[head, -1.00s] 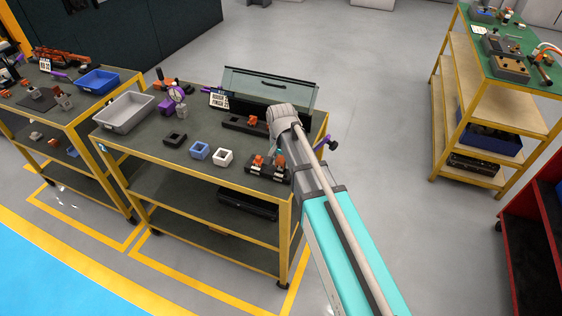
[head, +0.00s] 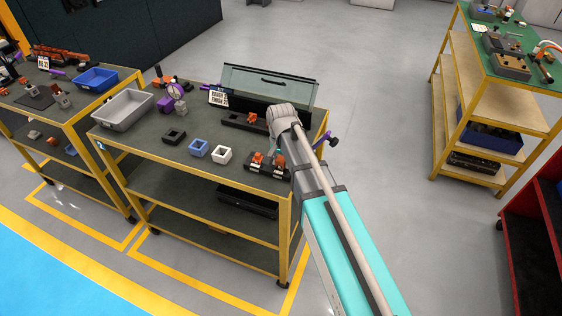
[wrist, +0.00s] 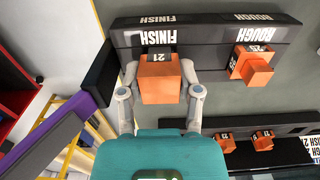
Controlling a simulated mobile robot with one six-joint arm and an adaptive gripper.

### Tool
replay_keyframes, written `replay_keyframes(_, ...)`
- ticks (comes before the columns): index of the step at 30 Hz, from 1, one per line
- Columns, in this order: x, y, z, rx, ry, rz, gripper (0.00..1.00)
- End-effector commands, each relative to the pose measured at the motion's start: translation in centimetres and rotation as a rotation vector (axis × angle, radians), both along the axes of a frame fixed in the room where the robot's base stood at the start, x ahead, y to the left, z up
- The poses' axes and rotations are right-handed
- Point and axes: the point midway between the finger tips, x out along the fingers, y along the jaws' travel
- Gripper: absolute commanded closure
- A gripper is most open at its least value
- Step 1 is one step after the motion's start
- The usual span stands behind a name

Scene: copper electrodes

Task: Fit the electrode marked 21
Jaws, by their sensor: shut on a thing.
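In the wrist view, my gripper (wrist: 161,92) is shut on an orange copper electrode (wrist: 161,86) with a dark top marked 21. This electrode is at the FINISH end of a black block (wrist: 205,36) with FINISH and ROUGH lettering. I cannot tell whether it is fully seated there. A second orange electrode (wrist: 256,68), whose number reads like 25, stands at the ROUGH end. In the head view, the block (head: 256,172) is at the front right of the middle cart, and my wrist hides my fingers.
A black rack (head: 237,121) with small orange electrodes lies behind the block. A sign (head: 219,98) reading ROUGH and FINISH stands further back. Black, blue and white square pieces, a grey bin (head: 122,112) and a lidded case (head: 270,85) share the cart. A purple lever (wrist: 42,138) is beside my gripper.

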Motion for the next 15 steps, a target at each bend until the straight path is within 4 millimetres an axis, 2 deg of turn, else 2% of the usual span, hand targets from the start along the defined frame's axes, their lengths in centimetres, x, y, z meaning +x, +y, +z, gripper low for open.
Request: replay_keyframes(15,0.0,0.0,-0.8,0.0,0.0,0.0,1.0)
